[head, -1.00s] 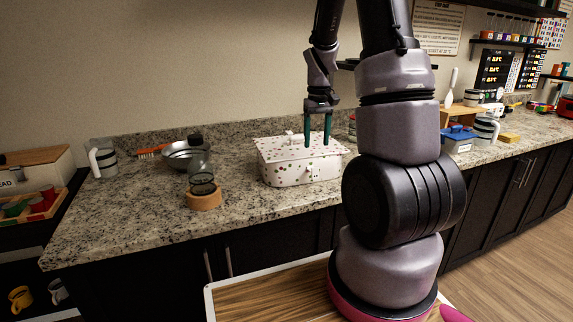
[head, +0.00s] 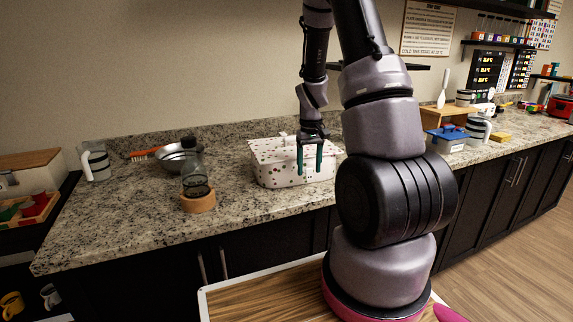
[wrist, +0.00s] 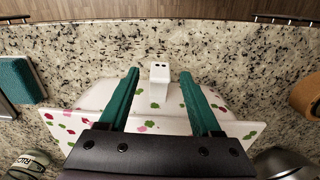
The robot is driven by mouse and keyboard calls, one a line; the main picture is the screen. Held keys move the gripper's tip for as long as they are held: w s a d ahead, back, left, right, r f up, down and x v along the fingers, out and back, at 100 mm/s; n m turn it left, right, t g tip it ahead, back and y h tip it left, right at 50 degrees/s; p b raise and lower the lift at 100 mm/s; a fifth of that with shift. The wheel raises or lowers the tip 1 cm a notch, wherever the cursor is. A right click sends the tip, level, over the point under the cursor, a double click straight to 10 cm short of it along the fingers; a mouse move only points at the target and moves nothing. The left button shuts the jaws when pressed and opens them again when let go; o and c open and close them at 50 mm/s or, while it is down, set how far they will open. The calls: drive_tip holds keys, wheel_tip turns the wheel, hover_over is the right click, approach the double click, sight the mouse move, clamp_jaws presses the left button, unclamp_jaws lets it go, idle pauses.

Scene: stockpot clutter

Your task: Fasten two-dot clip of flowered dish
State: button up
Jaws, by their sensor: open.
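The flowered dish (head: 265,172) is a white box with coloured blossoms and a lid, standing on the granite counter. In the wrist view its flowered lid (wrist: 68,124) spreads under my gripper. The white two-dot clip (wrist: 159,73) sticks out at the middle of the dish's front side, its two dark dots facing the camera. My gripper (wrist: 160,76) is open, its teal fingers on either side of the clip with gaps visible. In the head view my gripper (head: 309,170) hangs at the dish's front face. I cannot tell whether the clip is latched.
A glass jar in a wooden ring (head: 198,201) stands left of the dish, with a metal bowl (head: 172,160) behind it. A blue-lidded box (head: 447,137) and striped mug (head: 478,129) stand to the right. The counter's front strip is clear.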

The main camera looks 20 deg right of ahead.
drive_tip(key=c, duration=0.8)
drive_tip(key=shift+r, duration=0.1)
